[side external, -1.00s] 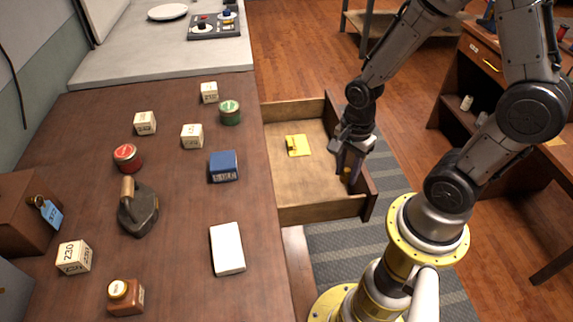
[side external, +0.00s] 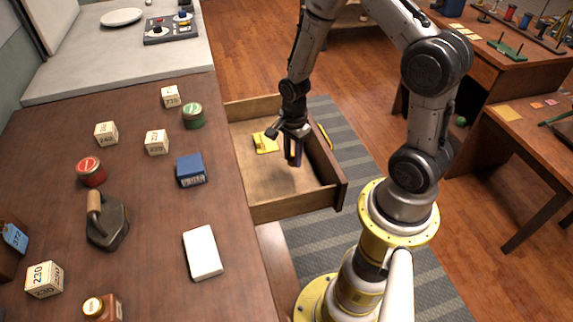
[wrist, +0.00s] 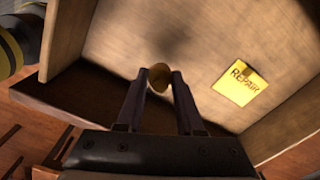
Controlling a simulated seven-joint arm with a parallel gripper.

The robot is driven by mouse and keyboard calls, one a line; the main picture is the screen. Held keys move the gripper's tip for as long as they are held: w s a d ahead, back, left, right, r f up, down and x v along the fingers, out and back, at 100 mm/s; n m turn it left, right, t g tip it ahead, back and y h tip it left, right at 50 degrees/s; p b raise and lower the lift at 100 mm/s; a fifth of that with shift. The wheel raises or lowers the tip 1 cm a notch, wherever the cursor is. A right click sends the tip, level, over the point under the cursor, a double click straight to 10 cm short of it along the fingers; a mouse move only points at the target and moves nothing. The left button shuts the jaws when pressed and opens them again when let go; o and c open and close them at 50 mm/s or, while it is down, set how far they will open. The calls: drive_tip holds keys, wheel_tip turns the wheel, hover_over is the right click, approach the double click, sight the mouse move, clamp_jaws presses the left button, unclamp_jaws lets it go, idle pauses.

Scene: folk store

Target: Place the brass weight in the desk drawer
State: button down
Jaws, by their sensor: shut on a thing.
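The brass weight (wrist: 159,75) is a small rounded golden piece between my fingertips in the wrist view. My gripper (wrist: 160,84) is shut on it. In the side view my gripper (side external: 293,155) points down inside the open desk drawer (side external: 262,188), nearer the front board than the desk. I cannot tell whether the weight touches the drawer floor. The drawer is pulled out from the desk (side external: 140,215); its pale wooden floor shows in the wrist view (wrist: 160,25).
A yellow "REPAIR" note (wrist: 236,86) with a small yellow piece lies on the drawer floor. The desk top holds several number blocks, a blue box (side external: 191,170), a white block (side external: 202,252), a flat iron (side external: 106,225) and jars. Much of the drawer floor is bare.

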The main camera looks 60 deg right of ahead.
sight(287, 173)
drive_tip(key=shift+w+d+f, duration=0.15)
drive_tip(key=shift+w+f, duration=0.4)
drive_tip(key=shift+f, duration=0.25)
drive_tip(key=shift+w+d+f, duration=0.15)
drive_tip(key=shift+w+f, duration=0.4)
drive_tip(key=shift+f, duration=1.55)
drive_tip(key=shift+f, duration=0.15)
drive_tip(key=c, duration=0.5)
unclamp_jaws()
drive_tip(key=shift+c, duration=0.2)
